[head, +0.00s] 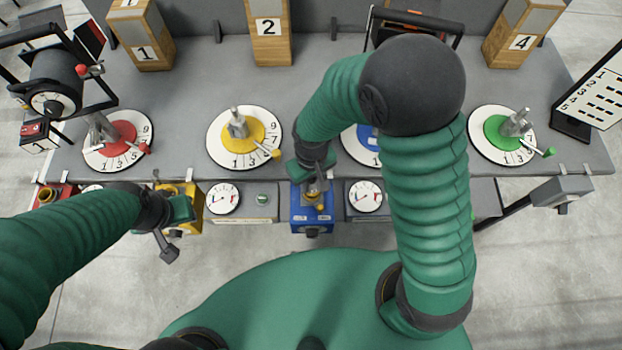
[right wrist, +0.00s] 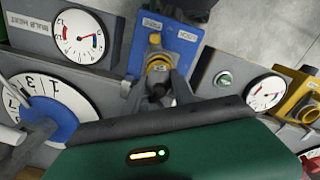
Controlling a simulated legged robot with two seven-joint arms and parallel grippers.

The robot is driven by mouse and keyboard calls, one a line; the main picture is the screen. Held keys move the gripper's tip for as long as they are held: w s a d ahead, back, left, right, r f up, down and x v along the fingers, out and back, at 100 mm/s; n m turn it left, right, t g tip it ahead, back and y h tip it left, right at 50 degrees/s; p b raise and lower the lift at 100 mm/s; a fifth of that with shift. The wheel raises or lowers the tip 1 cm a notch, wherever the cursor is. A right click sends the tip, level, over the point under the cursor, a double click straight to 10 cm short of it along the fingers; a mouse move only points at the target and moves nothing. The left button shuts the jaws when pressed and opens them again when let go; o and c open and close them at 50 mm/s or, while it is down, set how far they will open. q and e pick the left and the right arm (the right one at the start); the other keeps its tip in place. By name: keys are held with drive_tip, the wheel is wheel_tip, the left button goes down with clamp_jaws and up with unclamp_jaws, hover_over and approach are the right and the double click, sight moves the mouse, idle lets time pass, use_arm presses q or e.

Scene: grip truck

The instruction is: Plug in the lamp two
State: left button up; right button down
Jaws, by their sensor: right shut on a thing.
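The wooden post marked 2 (head: 270,35) stands at the back of the bench. A blue box (head: 300,212) sits at the bench's front edge; it also shows in the right wrist view (right wrist: 182,42). My right gripper (head: 314,185) is over this box. In the right wrist view its fingers (right wrist: 157,92) are closed around a dark part at the lower end of a yellow fitting (right wrist: 157,66) on the box. Whether that part is seated in the fitting is hard to tell. My left gripper (head: 167,232) hangs beside the yellow box (head: 188,212); its jaw opening is unclear.
Round dials with red (head: 118,140), yellow (head: 236,137) and green (head: 503,134) centres lie on the bench. A blue-centred dial (right wrist: 50,120) is partly hidden by my right arm in the head view. Posts 1 (head: 143,45) and 4 (head: 521,42) stand behind.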

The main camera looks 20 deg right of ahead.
drive_tip(key=shift+f+b, duration=0.4)
drive_tip(key=shift+f, duration=0.35)
drive_tip(key=c, duration=0.7)
unclamp_jaws()
drive_tip(key=shift+r, duration=0.15)
drive_tip(key=shift+r+p, duration=2.45)
